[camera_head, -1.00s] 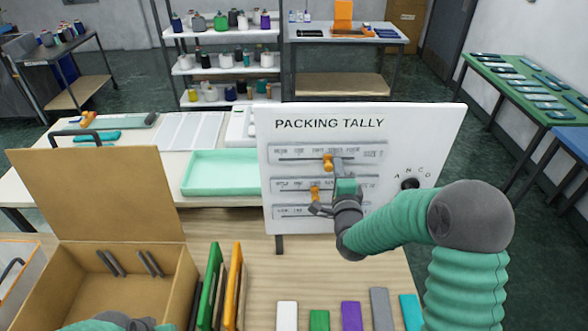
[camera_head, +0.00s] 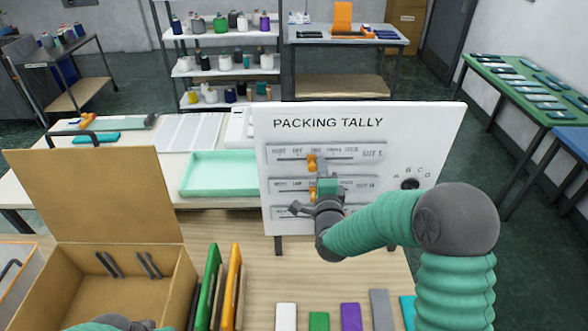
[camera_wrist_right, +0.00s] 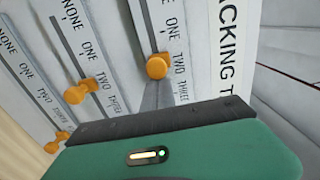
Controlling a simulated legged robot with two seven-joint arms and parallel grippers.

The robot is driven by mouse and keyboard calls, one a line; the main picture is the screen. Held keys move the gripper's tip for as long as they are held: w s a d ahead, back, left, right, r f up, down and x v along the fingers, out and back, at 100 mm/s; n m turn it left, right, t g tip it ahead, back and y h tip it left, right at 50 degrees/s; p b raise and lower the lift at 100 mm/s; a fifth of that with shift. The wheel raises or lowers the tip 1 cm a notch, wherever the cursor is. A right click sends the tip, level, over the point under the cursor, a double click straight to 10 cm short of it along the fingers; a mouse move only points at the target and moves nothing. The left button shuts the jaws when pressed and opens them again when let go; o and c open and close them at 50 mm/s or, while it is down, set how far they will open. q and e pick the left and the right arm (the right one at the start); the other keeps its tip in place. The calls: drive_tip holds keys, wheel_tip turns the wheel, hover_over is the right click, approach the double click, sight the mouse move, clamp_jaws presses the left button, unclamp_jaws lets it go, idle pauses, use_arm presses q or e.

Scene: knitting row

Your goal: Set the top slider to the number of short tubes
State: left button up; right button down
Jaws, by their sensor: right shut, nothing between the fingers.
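The white PACKING TALLY board (camera_head: 410,140) stands upright with three sliders. The top slider's orange knob (camera_head: 311,162) sits around the TWO mark; it also shows in the right wrist view (camera_wrist_right: 157,66). The middle knob (camera_head: 312,193) and the bottom knob (camera_wrist_right: 57,141) also show. My right gripper (camera_head: 325,182) is shut and empty, its fingers (camera_wrist_right: 158,95) right by the top knob; I cannot tell if they touch. Several dark grey tube-like pieces (camera_head: 110,264) are in the open cardboard box (camera_head: 92,291). My left gripper (camera_head: 122,322) shows partly at the bottom left, its fingers unclear.
Green (camera_head: 208,285) and orange (camera_head: 231,285) panels stand right of the box. Several coloured blocks lie along the front edge, including a purple one (camera_head: 351,317). A mint tray (camera_head: 218,190) lies behind, and a dial (camera_head: 410,184) is on the board's right.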

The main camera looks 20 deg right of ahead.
sight(310, 170)
drive_tip(key=shift+w+a+b, duration=0.15)
drive_tip(key=shift+w+a, duration=0.05)
drive_tip(key=shift+a, duration=0.6)
drive_tip(key=shift+w+a+b, duration=0.15)
drive_tip(key=shift+w+a, duration=0.05)
drive_tip(key=shift+a, duration=0.6)
drive_tip(key=shift+s+d+b, duration=0.15)
drive_tip(key=shift+d+b, duration=0.15)
drive_tip(key=shift+d, duration=0.25)
drive_tip(key=v, duration=0.8)
drive_tip(key=shift+b, duration=0.45)
